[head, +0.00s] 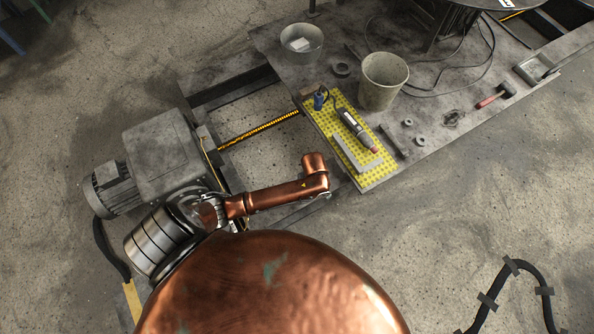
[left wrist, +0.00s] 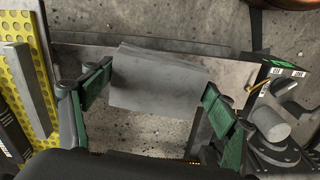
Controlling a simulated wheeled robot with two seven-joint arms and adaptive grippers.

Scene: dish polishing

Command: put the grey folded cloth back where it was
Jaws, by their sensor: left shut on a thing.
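The grey folded cloth (left wrist: 163,88) shows in the left wrist view between the two green-padded fingers of my left gripper (left wrist: 158,78). The gripper is shut on it, with a finger at each side of the cloth. The cloth's layered upper edge faces away from the gripper. In the head view my copper arm reaches right toward the yellow perforated mat (head: 377,176), and the left gripper and cloth are hidden there. My right gripper is in neither view.
A hand tool (head: 357,130), a blue item (head: 318,101) and a grey angle bar (head: 347,155) lie on the mat. A bucket (head: 382,84) and a smaller pot (head: 302,43) stand behind it. A grey motor housing (head: 165,150) stands at left.

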